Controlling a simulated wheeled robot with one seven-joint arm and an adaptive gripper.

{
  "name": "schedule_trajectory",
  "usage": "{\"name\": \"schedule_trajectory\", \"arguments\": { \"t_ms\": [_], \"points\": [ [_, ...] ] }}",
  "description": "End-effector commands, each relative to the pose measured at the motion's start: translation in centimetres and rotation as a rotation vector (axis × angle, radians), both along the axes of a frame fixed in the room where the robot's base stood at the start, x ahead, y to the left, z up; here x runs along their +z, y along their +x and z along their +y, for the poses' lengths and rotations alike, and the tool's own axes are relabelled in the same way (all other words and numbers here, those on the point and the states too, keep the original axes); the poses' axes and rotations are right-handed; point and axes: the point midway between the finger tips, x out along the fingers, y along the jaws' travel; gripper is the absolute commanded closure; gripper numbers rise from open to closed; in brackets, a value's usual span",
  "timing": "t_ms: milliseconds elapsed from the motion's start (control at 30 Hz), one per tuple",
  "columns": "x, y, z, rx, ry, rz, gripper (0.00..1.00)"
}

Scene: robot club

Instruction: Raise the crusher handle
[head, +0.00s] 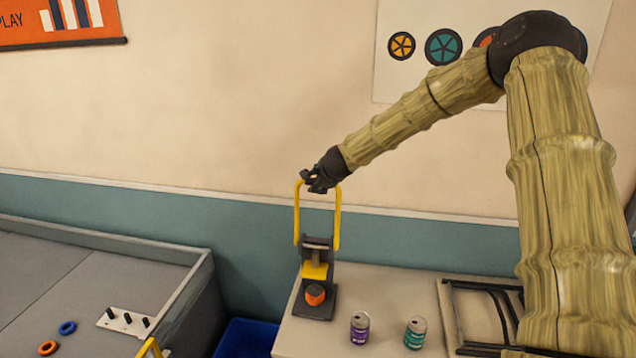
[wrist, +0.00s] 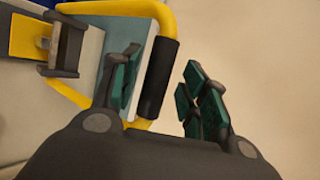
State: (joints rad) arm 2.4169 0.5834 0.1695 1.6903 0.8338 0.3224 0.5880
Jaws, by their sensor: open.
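The can crusher (head: 316,280) stands on the white table, with a yellow press plate, a dark frame and an orange can-like piece (head: 315,294) on its base. Its yellow U-shaped handle (head: 338,220) points upward, roughly upright. My gripper (head: 308,182) is at the top of the handle. In the wrist view, the handle's black grip (wrist: 157,78) shows between the parted fingers of my gripper (wrist: 165,90), nearer the left finger. The fingers are open; whether one touches the grip I cannot tell. In the head view my gripper hides the grip.
A purple can (head: 359,328) and a teal can (head: 414,333) stand on the table (head: 385,285), right of the crusher. A black rack (head: 480,310) lies farther right. A blue bin (head: 243,338) is below left. A grey walled table (head: 90,270) is at left. The wall is behind.

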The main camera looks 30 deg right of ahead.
Motion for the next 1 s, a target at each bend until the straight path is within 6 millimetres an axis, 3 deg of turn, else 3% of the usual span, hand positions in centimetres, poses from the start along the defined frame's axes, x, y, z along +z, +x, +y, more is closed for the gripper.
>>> {"name": "schedule_trajectory", "arguments": {
  "t_ms": [600,1000],
  "points": [
    [5.0,-6.2,0.4,-0.004,0.003,-0.002,0.56],
    [6.5,-8.1,0.6,-0.003,0.002,-0.001,0.56]
  ]
}}
